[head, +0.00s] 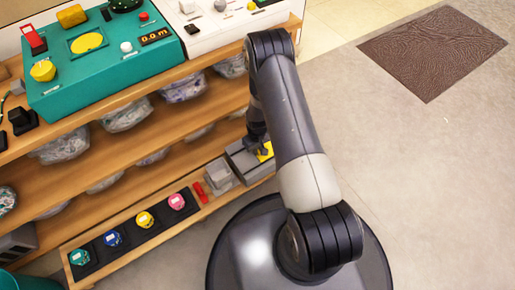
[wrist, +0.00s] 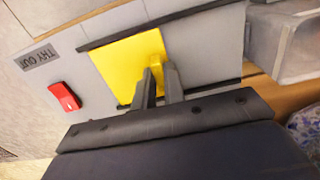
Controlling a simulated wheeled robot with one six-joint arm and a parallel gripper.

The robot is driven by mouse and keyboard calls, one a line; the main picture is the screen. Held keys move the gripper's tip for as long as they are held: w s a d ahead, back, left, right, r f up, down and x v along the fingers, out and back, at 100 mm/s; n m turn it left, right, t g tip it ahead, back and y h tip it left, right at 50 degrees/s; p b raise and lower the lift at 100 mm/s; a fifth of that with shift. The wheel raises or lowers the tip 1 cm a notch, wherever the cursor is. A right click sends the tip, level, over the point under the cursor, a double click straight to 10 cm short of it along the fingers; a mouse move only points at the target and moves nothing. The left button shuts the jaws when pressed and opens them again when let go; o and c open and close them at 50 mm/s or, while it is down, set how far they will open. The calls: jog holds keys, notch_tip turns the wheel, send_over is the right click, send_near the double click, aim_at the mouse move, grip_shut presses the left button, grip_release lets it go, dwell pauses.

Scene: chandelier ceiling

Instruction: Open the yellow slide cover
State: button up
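The yellow slide cover (wrist: 127,66) is a flat yellow panel set in a grey face between two dark rails in the wrist view. A small yellow handle (wrist: 156,72) stands up near its right side. My gripper (wrist: 160,76) has one finger on each side of this handle, and the fingers look closed against it. In the head view, part of the yellow cover (head: 265,150) shows on a grey box on the bottom shelf. My gripper (head: 257,143) is right at it, and my arm hides part of the box.
A grey bin (wrist: 288,42) stands to the right. Wooden shelves (head: 150,105) lie close above the box. The floor (head: 420,160) on the right is clear.

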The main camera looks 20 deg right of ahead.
grip_shut()
jog(key=s+a, duration=0.1)
jog(key=a, duration=0.4)
jog(key=s+a, duration=0.1)
jog(key=a, duration=0.2)
jog(key=shift+s+b, duration=0.3)
jog(key=shift+b, duration=0.05)
jog(key=o, duration=0.5)
grip_release()
